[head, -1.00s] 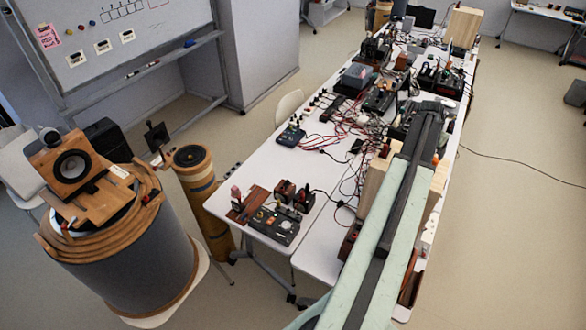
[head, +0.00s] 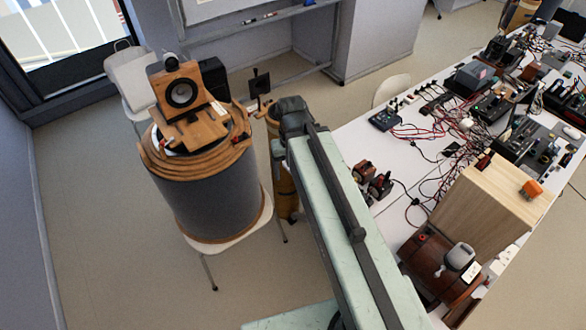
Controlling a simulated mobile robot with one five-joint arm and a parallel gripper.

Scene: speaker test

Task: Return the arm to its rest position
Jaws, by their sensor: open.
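My arm crosses the head view from the bottom edge up to a dark joint near the middle. Its long pale green link with a dark strip is in front of the near end of the table. My gripper's fingers do not show in this view; whatever lies beyond the dark joint is hidden or out of sight.
A large grey drum (head: 215,205) with wooden rings and a wooden speaker (head: 181,92) stands left of my arm. A narrow brown cylinder (head: 287,190) is partly behind the arm. The white table (head: 350,142) holds cabled devices and a wooden box (head: 478,215). Floor at left is clear.

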